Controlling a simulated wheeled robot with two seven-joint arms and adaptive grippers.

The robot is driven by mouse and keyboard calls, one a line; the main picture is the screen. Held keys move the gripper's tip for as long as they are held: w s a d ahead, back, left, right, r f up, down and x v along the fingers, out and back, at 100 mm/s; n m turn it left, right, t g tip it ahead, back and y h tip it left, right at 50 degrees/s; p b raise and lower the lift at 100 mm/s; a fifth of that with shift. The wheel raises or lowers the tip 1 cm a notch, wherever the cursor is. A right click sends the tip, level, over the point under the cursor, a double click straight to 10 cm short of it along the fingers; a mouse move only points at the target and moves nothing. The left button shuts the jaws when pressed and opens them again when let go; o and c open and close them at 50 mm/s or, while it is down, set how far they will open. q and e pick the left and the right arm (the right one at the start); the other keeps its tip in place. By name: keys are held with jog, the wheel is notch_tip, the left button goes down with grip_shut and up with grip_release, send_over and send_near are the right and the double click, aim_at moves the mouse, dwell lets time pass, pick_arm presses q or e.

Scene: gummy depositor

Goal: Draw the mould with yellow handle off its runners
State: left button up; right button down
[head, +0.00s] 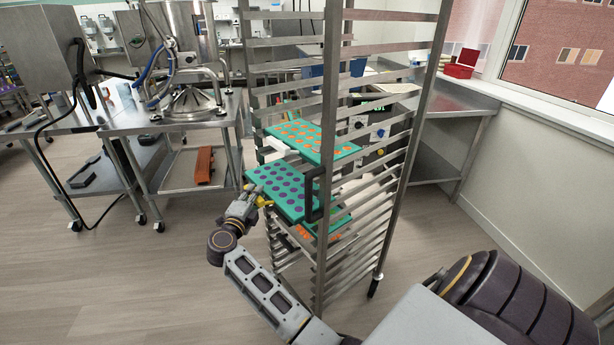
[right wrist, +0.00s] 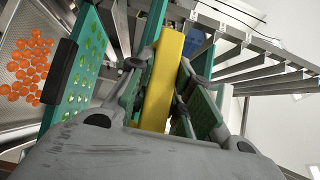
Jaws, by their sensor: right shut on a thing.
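In the head view, a teal mould with purple-filled cavities (head: 284,188) sits in the rack and sticks out at its left side. The yellow handle (head: 266,203) is at its near left edge. My right gripper (head: 252,200) is at this handle. In the right wrist view, the yellow handle (right wrist: 165,75) stands between the two fingers of my right gripper (right wrist: 163,88), which is shut on it. The gripper partly hides the mould's front edge. My left gripper is not in view.
The metal rack (head: 333,130) has many runners. A teal mould with orange cavities (head: 312,139) sits above. The right wrist view shows a teal mould with green cavities (right wrist: 83,62) and a dark handle. A steel table (head: 180,118) stands left. The floor (head: 110,265) left of the rack is clear.

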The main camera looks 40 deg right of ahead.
jog(key=shift+a, duration=0.9)
